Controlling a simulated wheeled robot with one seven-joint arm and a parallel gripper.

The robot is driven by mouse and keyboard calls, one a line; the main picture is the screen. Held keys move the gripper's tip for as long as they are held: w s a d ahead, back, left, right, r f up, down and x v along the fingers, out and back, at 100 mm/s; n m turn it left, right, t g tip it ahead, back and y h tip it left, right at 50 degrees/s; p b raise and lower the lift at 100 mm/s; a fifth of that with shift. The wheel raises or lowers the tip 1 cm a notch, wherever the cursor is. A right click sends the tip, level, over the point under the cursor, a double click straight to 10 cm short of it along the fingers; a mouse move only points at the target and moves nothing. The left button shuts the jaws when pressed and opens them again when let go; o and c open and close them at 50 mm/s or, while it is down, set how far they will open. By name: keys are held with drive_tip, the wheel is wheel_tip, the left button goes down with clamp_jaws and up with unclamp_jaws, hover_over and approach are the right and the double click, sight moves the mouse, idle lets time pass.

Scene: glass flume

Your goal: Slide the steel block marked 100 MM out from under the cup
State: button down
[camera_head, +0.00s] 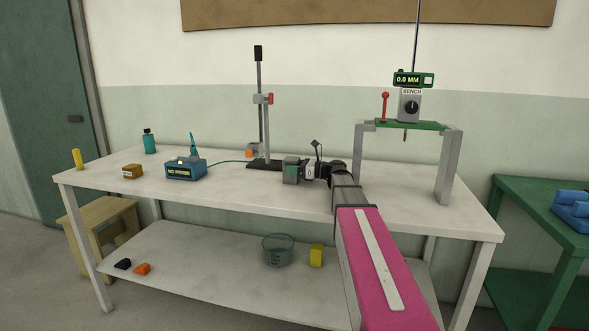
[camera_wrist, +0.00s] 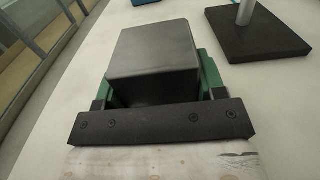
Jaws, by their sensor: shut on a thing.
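My gripper (camera_head: 293,173) reaches over the white bench. It is shut on a dark grey steel block (camera_wrist: 152,48), with green finger pads against two of its sides. The block's top face is bare and smooth in the wrist view, and no marking such as 100 MM is legible. No cup rests on the block. A clear beaker-like cup (camera_head: 277,250) stands on the shelf below the bench, apart from my gripper. I cannot tell whether the block touches the bench top.
A stand with a black base (camera_head: 258,165) is close behind the gripper; its base also shows in the wrist view (camera_wrist: 262,35). A blue meter (camera_head: 186,170) and brown block (camera_head: 133,171) are at left. A grey frame (camera_head: 449,165) with a gauge (camera_head: 411,104) stands at right.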

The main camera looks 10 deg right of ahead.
drive_tip(key=shift+s+d, duration=0.15)
drive_tip(key=shift+d, duration=0.05)
drive_tip(key=shift+c, duration=0.7)
unclamp_jaws()
drive_tip(key=shift+s+d, duration=0.1)
drive_tip(key=shift+s, duration=0.05)
